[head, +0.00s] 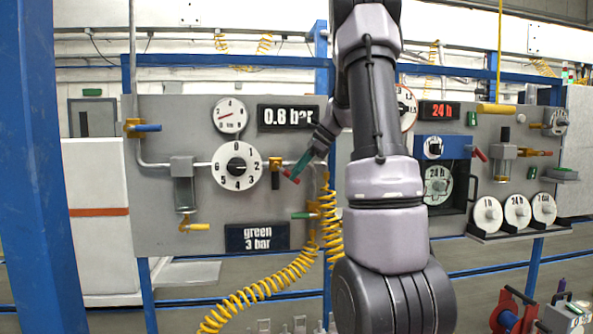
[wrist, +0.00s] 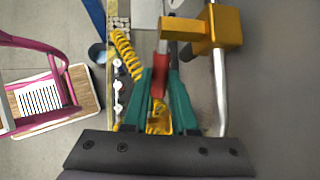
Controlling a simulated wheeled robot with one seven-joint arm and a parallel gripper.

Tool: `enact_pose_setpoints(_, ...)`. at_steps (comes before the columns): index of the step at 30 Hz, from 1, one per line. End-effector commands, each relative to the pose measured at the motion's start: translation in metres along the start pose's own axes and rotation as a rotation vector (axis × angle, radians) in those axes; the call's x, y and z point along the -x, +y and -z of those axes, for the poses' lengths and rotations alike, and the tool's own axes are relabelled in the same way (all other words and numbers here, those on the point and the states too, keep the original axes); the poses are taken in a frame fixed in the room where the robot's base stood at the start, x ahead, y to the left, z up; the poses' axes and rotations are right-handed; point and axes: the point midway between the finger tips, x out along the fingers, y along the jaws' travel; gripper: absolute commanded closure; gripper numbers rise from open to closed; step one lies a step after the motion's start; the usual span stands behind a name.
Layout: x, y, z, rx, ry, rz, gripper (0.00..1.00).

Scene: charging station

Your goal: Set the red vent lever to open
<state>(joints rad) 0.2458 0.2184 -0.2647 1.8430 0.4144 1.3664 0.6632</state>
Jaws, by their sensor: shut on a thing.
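The red vent lever (head: 291,176) is on the grey panel, right of the numbered dial. Its yellow valve body (head: 275,165) sits on a pipe. In the wrist view the red handle (wrist: 161,78) hangs from the brass valve body (wrist: 226,27) by a metal stem. My gripper (head: 301,166) reaches it from the right in the head view. In the wrist view its green fingers (wrist: 161,95) are closed on both sides of the red handle. The fingers hide part of the handle.
A black-knobbed dial (head: 237,166), a gauge (head: 229,115) and a "0.6 bar" display (head: 289,117) are close by on the panel. A green lever (head: 304,215) and coiled yellow hose (head: 332,235) are below. A pink-framed chair-like object (wrist: 68,80) shows at the wrist view's left.

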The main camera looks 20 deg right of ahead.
Motion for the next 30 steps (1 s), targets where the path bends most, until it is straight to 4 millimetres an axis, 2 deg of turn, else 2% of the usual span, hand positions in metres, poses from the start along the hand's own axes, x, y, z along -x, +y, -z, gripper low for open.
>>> enact_pose_setpoints(15, -0.0005, -0.0004, 0.0000, -0.004, -0.022, 0.002, 1.00)
enact_pose_setpoints(16, -0.0005, -0.0004, 0.0001, -0.004, -0.022, 0.002, 0.63)
enact_pose_setpoints(18, -0.0006, -0.0003, 0.0002, -0.004, -0.022, 0.002, 0.44)
enact_pose_setpoints(30, 0.0049, -0.0014, -0.0044, -0.003, -0.023, 0.002, 0.44)
